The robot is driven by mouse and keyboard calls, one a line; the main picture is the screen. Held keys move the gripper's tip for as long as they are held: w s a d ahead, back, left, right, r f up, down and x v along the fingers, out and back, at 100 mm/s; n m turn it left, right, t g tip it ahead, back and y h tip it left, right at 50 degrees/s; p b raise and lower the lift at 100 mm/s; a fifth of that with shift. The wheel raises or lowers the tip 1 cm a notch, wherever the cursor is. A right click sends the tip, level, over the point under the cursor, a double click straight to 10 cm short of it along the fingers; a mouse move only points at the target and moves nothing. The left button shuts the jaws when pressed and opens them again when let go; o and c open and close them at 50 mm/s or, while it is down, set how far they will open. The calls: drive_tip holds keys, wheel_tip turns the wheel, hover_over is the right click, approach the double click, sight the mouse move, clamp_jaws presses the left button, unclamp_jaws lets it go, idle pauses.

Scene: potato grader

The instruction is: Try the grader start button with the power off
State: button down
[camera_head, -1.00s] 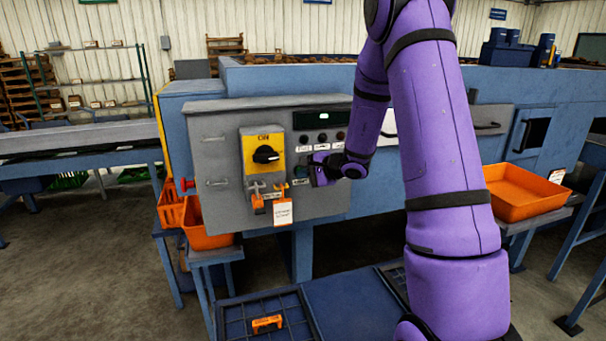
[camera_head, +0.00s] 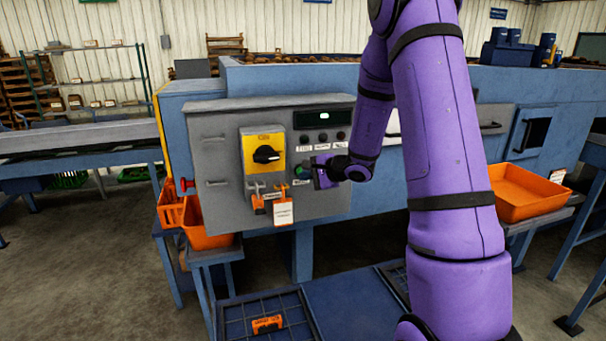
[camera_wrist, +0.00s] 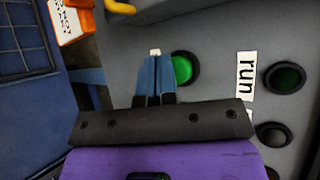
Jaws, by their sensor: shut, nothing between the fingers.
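The grey control panel (camera_head: 225,210) faces me. A green button (camera_wrist: 182,70) in a dark ring shows in the wrist view, and part of it shows in the head view (camera_head: 302,184). My gripper (camera_wrist: 156,56) is shut and empty. Its blue fingertips are beside the green button in the wrist view and overlap its edge; I cannot tell whether they touch the panel. The yellow rotary switch (camera_head: 266,154) has its black handle lying level. Orange padlock-like pieces (camera_head: 256,201) and a white tag (camera_head: 284,213) hang below it.
A dark lamp (camera_wrist: 285,77) sits by the "run" label (camera_wrist: 246,72). A display (camera_head: 322,116) is above small round fittings. A red knob (camera_head: 186,185) sticks out at the panel's left. Orange bins (camera_head: 205,239) stand below; an orange tray (camera_head: 520,193) is right.

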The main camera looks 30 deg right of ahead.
drive_tip(key=shift+s+a+f, duration=0.1)
drive_tip(key=shift+s+a, duration=0.1)
drive_tip(key=shift+s, duration=0.45)
drive_tip(key=shift+s+a+r, duration=0.1)
drive_tip(key=shift+s+a, duration=0.1)
drive_tip(key=shift+s, duration=0.5)
drive_tip(key=shift+s+a+f, duration=0.1)
drive_tip(key=shift+s+a, duration=0.1)
drive_tip(key=shift+s, duration=0.45)
drive_tip(key=s+a+r+n+g+y, duration=0.3)
drive_tip(key=s+a+r+n+g, duration=0.55)
drive_tip(key=s+a+r, duration=0.7)
drive_tip(key=s+r+n+t+h, duration=0.2)
drive_tip(key=s+n+h, duration=0.6)
drive_tip(key=s, duration=0.8)
drive_tip(key=shift+d+r, duration=0.45)
drive_tip(key=shift+r, duration=0.05)
drive_tip(key=shift+s, duration=0.1)
